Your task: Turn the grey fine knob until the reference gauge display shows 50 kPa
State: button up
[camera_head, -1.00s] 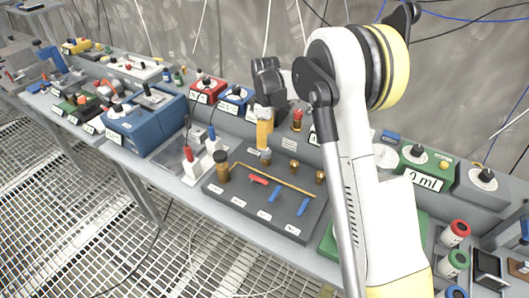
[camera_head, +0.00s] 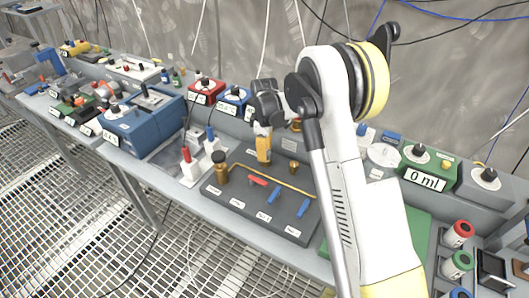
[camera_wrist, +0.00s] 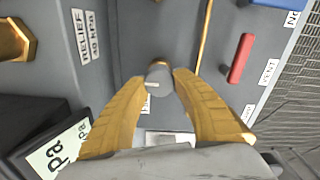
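The grey fine knob (camera_wrist: 157,76) shows in the wrist view with a pale mark on its face. My gripper (camera_wrist: 159,78) has its yellow fingertips one on each side of the knob, very close to it. I cannot tell whether they press on it. In the head view my gripper (camera_head: 263,158) points down over the back of the dark valve panel (camera_head: 226,191), and its fingers hide the knob. A display (camera_wrist: 60,155) is partly in the wrist view at lower left.
A red lever (camera_head: 257,180) and blue levers (camera_head: 274,194) sit on the panel beside a brass pipe (camera_head: 290,187). A brass hex fitting (camera_wrist: 14,42) is near a RELIEF label (camera_wrist: 84,36).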

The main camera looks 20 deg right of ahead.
jog(key=shift+m, duration=0.3)
jog(key=m, duration=0.4)
jog(key=shift+f, duration=0.1)
jog(key=m, duration=0.5)
jog(key=shift+d+b, duration=0.1)
jog(key=shift+b, duration=0.25)
dwell(0.4)
jog(key=o, duration=1.2)
notch_tip(320, 180, up, 12)
jog(key=shift+r, duration=0.1)
